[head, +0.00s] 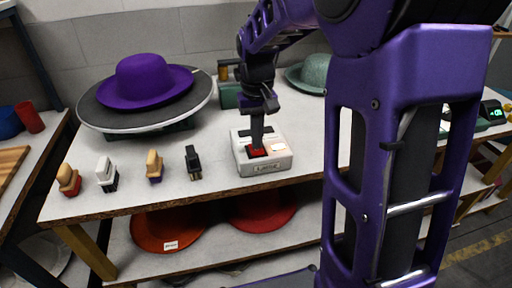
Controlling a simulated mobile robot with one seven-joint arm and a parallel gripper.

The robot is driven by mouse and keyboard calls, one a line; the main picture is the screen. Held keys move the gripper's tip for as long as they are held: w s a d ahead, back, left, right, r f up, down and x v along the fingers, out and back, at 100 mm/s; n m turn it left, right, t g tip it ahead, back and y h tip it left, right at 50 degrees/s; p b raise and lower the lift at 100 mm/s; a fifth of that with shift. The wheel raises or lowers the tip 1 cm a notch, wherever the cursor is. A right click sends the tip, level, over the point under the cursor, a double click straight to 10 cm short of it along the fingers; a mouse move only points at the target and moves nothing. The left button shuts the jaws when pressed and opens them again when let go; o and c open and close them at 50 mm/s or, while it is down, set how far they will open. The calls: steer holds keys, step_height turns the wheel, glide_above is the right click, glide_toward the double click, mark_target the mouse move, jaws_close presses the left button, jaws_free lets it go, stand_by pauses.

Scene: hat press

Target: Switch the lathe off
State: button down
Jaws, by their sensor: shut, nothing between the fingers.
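A white switch box (280,162) stands near the front edge of the table, at the middle of the head view. It has a red button (257,153) at its front and a dark part at its back. My gripper (257,144) is shut and empty, pointing straight down with its tips at the red button. The tips seem to touch the button, but I cannot tell how far it is pressed. What seems to be the lathe is a round grey disc (100,117) at the left, with a purple hat (147,83) on it. I cannot tell whether it turns.
Several small brushes or stamps (107,173) stand in a row along the table's front left. A green hat (308,75) and a green machine (229,96) are at the back. A red hat (262,208) and an orange hat (167,229) lie on the shelf below.

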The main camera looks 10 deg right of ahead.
steer(key=shift+f, duration=0.5)
step_height(320, 180, up, 7)
steer(key=p, duration=0.5)
steer(key=shift+p, duration=0.35)
steer(key=shift+d+r, duration=0.1)
stand_by(0.5)
